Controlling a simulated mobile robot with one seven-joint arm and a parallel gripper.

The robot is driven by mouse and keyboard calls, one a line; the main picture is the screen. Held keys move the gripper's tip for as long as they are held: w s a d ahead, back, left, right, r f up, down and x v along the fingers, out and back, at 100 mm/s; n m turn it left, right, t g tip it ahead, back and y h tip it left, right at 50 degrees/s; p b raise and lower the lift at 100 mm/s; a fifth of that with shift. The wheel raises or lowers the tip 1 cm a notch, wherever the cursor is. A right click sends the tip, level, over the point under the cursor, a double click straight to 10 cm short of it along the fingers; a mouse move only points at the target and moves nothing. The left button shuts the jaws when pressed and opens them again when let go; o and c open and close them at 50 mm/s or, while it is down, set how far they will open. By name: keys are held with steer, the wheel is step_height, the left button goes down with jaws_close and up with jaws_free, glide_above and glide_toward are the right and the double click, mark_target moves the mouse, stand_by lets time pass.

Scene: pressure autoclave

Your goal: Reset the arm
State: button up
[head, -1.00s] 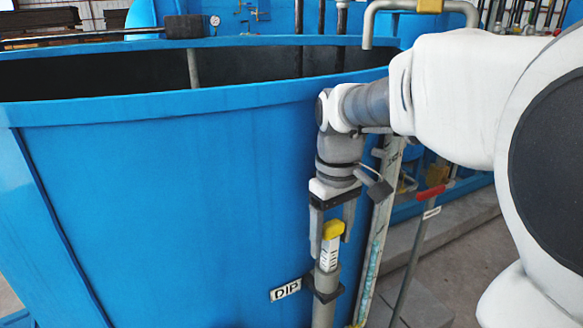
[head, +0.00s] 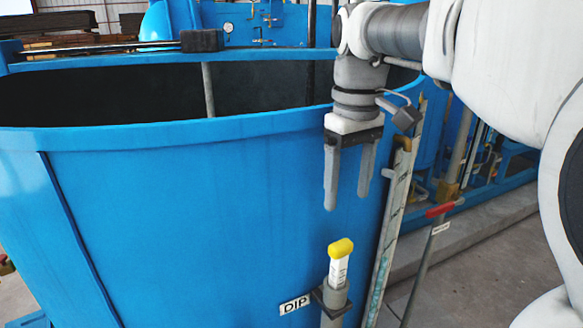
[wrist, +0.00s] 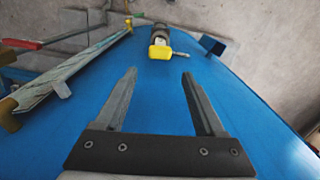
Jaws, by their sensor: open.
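My gripper (head: 345,205) is open and empty, pointing down in front of the blue tank wall. In the wrist view its two fingers (wrist: 160,75) are spread apart with nothing between them. The yellow-capped dipstick (head: 340,248) stands upright in its grey tube (head: 334,298), below the fingertips and apart from them. The dipstick's yellow cap (wrist: 160,52) also shows in the wrist view, beyond the fingertips.
The open blue tank (head: 180,200) fills the left and middle, its rim close to my wrist. A sight gauge (head: 388,235) stands right of the gripper, and a red-handled pole (head: 440,211) farther right. A DIP label (head: 295,305) is beside the tube.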

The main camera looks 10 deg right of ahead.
steer(key=s+f+m+t+p, duration=0.2)
steer(key=s, duration=0.5)
steer(key=s+f+m+t+p, duration=0.2)
steer(key=s+f+m+t, duration=0.1)
steer(key=s, duration=0.3)
steer(key=shift+s+t, duration=0.3)
steer(key=shift+s, duration=0.05)
steer(key=shift+f, duration=0.1)
stand_by(0.3)
